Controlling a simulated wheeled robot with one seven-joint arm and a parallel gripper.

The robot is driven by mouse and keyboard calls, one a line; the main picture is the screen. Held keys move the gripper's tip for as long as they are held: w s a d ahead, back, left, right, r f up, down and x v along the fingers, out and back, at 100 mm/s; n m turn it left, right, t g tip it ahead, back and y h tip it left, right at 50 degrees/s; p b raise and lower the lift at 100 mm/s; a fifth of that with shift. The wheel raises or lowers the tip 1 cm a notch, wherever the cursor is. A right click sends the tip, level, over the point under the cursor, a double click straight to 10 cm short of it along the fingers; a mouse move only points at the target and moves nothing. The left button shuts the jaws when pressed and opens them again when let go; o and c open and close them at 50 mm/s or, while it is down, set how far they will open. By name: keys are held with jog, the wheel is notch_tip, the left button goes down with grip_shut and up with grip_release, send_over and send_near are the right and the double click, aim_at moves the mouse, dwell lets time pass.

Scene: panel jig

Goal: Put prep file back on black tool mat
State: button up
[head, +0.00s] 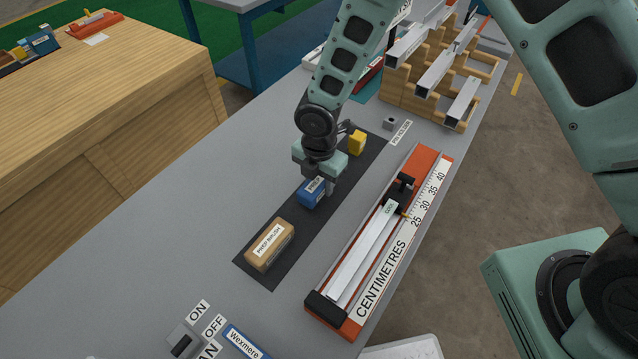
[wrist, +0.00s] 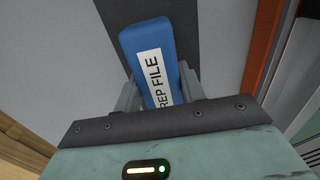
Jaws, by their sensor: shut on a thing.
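The prep file (head: 313,191) is a blue block with a white label, and it also shows in the wrist view (wrist: 150,45), where the label reads as prep file, partly cut off. My gripper (head: 318,184) is shut on it, with a finger on each side in the wrist view (wrist: 160,92). The black tool mat (head: 290,219) is a long dark strip on the grey bench. The file is over the middle of the mat. I cannot tell whether it touches the mat. The gripper hides part of the file.
On the mat, a tan prep brush (head: 270,245) lies toward the near end and a yellow block (head: 357,142) stands toward the far end. An orange measuring jig (head: 346,312) marked in centimetres lies to the right. A wooden rack (head: 402,88) with metal channels stands behind.

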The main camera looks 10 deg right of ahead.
jog(key=shift+f, duration=0.9)
jog(key=shift+f, duration=0.1)
jog(key=shift+f, duration=0.15)
jog(key=o, duration=1)
jog(key=shift+o, duration=0.2)
